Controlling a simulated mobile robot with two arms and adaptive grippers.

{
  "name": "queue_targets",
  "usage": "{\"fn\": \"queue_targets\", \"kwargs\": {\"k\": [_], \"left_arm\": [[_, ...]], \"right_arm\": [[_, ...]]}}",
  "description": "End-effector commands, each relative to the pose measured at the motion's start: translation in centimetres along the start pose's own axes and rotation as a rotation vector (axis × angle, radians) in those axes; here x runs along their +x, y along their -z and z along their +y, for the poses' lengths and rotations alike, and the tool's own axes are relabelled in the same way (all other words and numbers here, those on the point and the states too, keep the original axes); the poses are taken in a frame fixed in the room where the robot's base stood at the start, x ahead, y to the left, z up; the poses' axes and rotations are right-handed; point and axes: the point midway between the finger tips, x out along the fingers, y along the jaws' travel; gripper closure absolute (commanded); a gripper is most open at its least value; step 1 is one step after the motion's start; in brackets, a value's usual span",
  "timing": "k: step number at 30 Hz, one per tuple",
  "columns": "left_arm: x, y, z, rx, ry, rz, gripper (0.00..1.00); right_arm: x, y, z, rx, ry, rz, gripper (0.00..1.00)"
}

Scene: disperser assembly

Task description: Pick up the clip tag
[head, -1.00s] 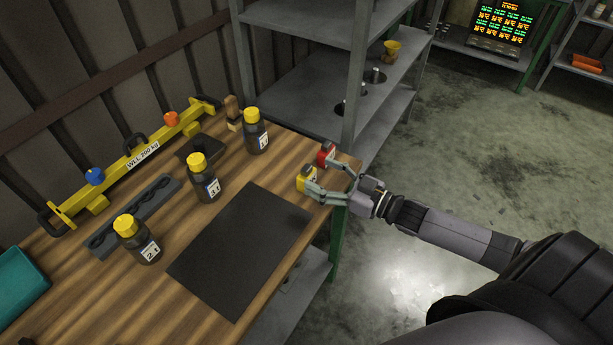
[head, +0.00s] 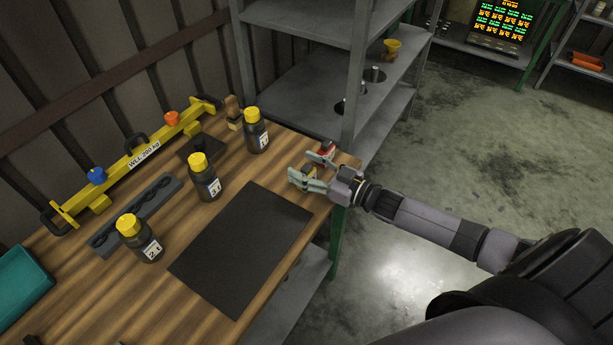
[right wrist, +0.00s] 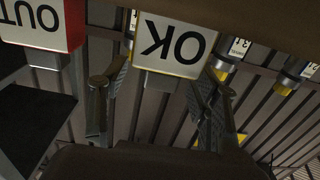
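A white OK tag (right wrist: 172,45) shows upside down in the right wrist view, its narrow stem between my open fingers with gaps at both sides. A red-edged OUT tag (right wrist: 42,22) stands to its left there. In the head view the red tag (head: 327,148) shows by my right gripper (head: 305,168) at the table's far right corner; the fingers mostly hide the yellow tag. My right gripper is open and not closed on anything. Which one is the clip tag I cannot tell. My left gripper is not in view.
On the wooden table (head: 100,300) are several yellow-capped bottles (head: 207,185), a black mat (head: 240,250), a dark rack (head: 135,215), a yellow lifting beam (head: 140,158) and a teal tray (head: 20,285). A grey metal shelf (head: 290,85) stands behind the right corner.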

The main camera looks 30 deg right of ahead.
Motion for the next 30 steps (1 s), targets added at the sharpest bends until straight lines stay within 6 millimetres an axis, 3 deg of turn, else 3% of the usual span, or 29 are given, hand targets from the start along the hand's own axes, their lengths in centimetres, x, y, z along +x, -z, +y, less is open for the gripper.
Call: {"fn": "queue_targets", "kwargs": {"k": [21,30], "left_arm": [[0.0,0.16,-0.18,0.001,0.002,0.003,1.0],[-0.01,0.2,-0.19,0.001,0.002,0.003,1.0]], "right_arm": [[-0.03,0.0,0.02,0.0,0.0,0.0,0.93],[-0.02,0.19,0.03,-0.001,0.0,0.001,0.94]]}}
